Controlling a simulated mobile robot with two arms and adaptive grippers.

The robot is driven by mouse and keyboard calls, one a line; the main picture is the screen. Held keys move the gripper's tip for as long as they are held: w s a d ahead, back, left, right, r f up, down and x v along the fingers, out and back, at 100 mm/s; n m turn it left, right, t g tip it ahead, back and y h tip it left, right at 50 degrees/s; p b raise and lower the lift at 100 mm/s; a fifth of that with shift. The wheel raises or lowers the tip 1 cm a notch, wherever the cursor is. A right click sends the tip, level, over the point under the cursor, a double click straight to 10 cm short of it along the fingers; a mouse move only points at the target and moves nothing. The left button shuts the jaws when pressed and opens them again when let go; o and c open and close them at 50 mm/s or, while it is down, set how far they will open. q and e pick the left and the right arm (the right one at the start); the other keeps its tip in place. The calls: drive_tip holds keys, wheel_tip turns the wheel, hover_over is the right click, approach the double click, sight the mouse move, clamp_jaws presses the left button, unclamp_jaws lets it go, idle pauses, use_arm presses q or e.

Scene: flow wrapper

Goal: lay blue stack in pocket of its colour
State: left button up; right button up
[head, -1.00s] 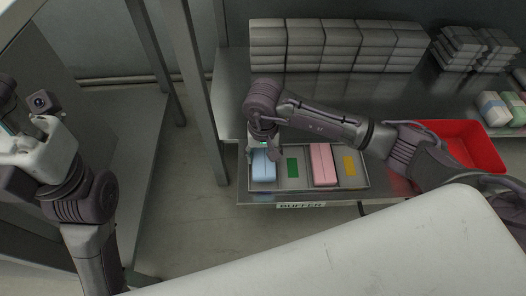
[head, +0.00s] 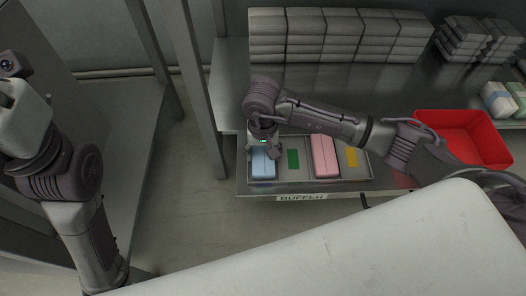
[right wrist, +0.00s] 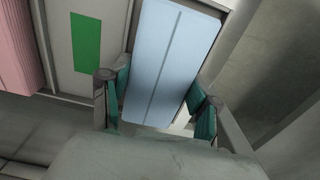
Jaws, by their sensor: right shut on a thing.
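The blue stack (head: 262,164) is a light blue block at the leftmost pocket of the tray (head: 311,183). My right gripper (head: 263,149) is shut on it from above. In the right wrist view the blue stack (right wrist: 170,62) sits between the two fingers of the right gripper (right wrist: 160,105). The stack covers that pocket's floor, so its colour mark is hidden. I cannot tell whether the stack touches the floor. Only the wrist part of my left arm shows at the left edge of the head view; its fingers are out of frame.
A green mark (head: 293,159) shows in the empty neighbouring pocket. A pink stack (head: 325,157) lies in the third pocket, beside a yellow mark (head: 352,157). A red bin (head: 465,152) stands to the right. Grey stacks (head: 335,35) line the shelf's back.

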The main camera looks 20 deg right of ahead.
drive_tip(key=o, duration=1)
drive_tip(key=shift+c, duration=0.2)
wheel_tip(320, 180, up, 12)
drive_tip(key=shift+f, duration=0.1)
